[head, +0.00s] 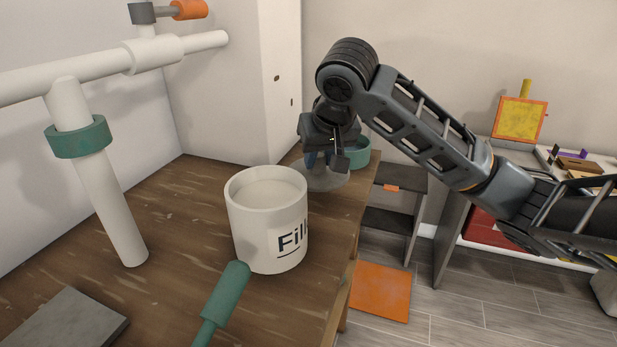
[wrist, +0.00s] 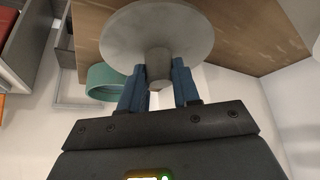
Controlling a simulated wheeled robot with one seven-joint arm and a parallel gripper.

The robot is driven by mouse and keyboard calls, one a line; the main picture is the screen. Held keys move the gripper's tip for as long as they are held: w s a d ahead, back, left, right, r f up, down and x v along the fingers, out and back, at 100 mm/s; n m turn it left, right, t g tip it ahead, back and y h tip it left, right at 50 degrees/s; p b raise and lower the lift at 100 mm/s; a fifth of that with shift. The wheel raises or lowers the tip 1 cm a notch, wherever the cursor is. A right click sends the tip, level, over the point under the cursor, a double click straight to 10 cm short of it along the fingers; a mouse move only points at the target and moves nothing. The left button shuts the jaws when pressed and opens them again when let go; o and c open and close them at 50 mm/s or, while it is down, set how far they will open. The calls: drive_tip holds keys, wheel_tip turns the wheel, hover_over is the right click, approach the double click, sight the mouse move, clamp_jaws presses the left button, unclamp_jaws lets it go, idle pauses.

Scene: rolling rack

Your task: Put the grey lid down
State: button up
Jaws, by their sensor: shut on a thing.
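The grey lid (head: 325,180) is a round disc with a knob. It is behind the white pot (head: 262,240) marked "Fill", near the far right edge of the wooden worktop (head: 190,225). In the wrist view the lid (wrist: 150,22) faces me, with its knob between the two blue fingers. My gripper (head: 318,160) is shut on that knob, above the disc; the fingers also show in the wrist view (wrist: 159,82). I cannot tell whether the lid touches the worktop. The pot looks open at the top, with pale contents.
A teal round thing (head: 357,153) is just behind my gripper. A white pipe (head: 105,190) with a teal collar stands at left. A green handle (head: 226,295) and a grey slab (head: 68,325) are in front. The worktop between pipe and pot is clear.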

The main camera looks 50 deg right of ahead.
sight(311, 174)
drive_tip(key=shift+w+a+f, duration=0.5)
drive_tip(key=shift+w, duration=0.25)
drive_tip(key=shift+w+f, duration=0.1)
drive_tip(key=shift+f, duration=0.15)
drive_tip(key=shift+a+f, duration=0.1)
drive_tip(key=shift+f, duration=1.75)
drive_tip(key=shift+f, duration=0.1)
drive_tip(key=o, duration=1)
drive_tip(key=shift+o, duration=0.2)
